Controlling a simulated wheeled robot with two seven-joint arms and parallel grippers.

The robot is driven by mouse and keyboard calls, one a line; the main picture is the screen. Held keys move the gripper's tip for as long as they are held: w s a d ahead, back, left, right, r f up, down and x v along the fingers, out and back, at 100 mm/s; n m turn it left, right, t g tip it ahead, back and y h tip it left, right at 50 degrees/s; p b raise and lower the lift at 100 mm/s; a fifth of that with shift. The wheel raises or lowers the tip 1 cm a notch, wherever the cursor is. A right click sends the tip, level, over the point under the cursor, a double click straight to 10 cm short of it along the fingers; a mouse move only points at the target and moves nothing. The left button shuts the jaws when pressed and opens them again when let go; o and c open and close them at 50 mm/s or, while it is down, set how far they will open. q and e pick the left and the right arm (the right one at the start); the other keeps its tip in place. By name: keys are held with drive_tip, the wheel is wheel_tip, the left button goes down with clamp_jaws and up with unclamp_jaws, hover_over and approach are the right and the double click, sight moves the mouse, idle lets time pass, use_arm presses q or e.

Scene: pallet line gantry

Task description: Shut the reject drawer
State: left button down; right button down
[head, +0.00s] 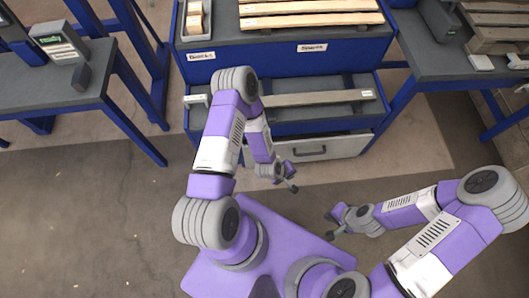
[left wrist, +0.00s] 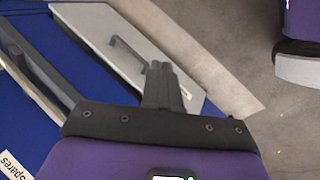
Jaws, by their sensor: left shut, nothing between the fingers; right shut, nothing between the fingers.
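Below the bench sits a pale grey drawer front (head: 318,147) with a dark bar handle (head: 310,152). It also shows in the left wrist view (left wrist: 150,35), where my fingers cover part of its lower end, by a small label I cannot read. I cannot tell how far this drawer stands out, or read which one is the reject drawer. My left gripper (head: 291,187) is shut and empty, in front of and below the drawer front in the head view. Its fingers show in the left wrist view (left wrist: 166,86). My right gripper (head: 333,223) is shut and empty, lower right, clear of the bench.
Above the drawer front is a blue tier with a long pale bar (head: 320,97). Side tables stand left (head: 75,85) and right (head: 435,65). The floor (head: 90,220) is clear at the lower left.

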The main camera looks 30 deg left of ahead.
use_arm(q)
drive_tip(key=w+a+f+n+t+y+b, duration=0.35)
drive_tip(key=w+f+n+t, duration=0.2)
drive_tip(key=f+n, duration=0.75)
drive_tip(key=s+a+f+n+t+y+b, duration=0.1)
drive_tip(key=s+a+f+n+y, duration=0.2)
drive_tip(key=n, duration=0.6)
drive_tip(key=s+a+f+n+t+y+b, duration=0.1)
drive_tip(key=a+n+y, duration=0.1)
drive_tip(key=n+y, duration=0.5)
drive_tip(key=w+a+f+n+h, duration=0.2)
drive_tip(key=w+a+f, duration=0.1)
drive_tip(key=w+a, duration=0.5)
drive_tip(key=shift+w+f+n+b, duration=0.2)
drive_tip(key=shift+w+n+b, duration=0.15)
drive_tip(key=shift+w, duration=0.85)
